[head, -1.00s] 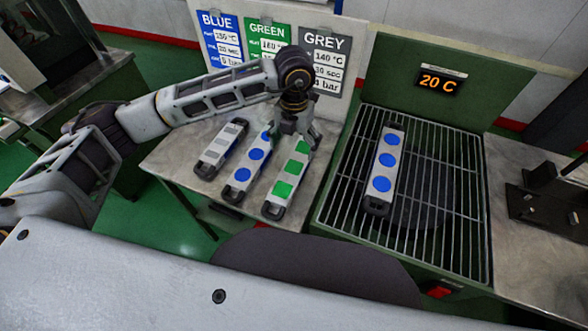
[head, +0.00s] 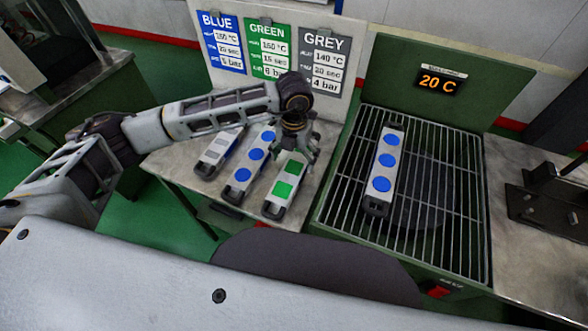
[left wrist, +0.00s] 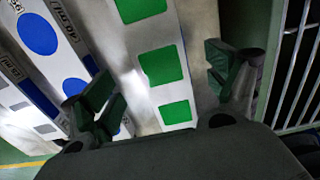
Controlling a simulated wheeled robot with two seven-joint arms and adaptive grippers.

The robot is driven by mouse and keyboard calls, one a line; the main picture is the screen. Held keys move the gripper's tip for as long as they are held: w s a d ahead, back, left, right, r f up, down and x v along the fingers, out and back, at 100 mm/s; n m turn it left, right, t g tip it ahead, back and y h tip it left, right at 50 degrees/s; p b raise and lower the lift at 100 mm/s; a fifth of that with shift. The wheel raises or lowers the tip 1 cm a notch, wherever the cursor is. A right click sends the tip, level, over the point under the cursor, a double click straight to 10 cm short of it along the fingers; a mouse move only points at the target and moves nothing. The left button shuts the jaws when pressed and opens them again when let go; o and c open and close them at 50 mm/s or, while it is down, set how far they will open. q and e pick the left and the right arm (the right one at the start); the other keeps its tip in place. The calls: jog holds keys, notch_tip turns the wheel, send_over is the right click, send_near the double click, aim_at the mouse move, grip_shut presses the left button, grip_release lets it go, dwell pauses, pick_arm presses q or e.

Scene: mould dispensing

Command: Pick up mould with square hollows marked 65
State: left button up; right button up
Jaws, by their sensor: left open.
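My left gripper (head: 298,152) is open above the mould with green square hollows (head: 287,180), covering its far end in the head view. In the left wrist view this mould (left wrist: 150,42) runs between the two spread fingers (left wrist: 165,92), and they are not closed on it. Left of it on the metal table lie a mould with blue round hollows (head: 248,166) and one with grey rectangular hollows (head: 216,152). I cannot read a 65 on any of them. My right gripper is not in view.
Another mould with blue round hollows (head: 385,160) lies on the grill rack (head: 455,215) to the right, below a display reading 20 C (head: 438,82). Blue, green and grey instruction signs (head: 268,46) stand behind the table. The moulds lie close side by side.

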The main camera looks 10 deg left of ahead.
aim_at(294, 167)
pick_arm(q)
notch_tip(294, 167, down, 3)
jog(key=shift+s, duration=0.15)
jog(key=shift+f, duration=0.55)
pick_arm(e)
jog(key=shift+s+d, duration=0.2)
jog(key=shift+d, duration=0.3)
pick_arm(q)
jog(key=shift+c, duration=0.5)
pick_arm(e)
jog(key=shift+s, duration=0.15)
pick_arm(q)
jog(key=c, duration=1)
jog(key=shift+r, duration=0.1)
jog(key=c, duration=0.6)
jog(key=shift+c, duration=0.2)
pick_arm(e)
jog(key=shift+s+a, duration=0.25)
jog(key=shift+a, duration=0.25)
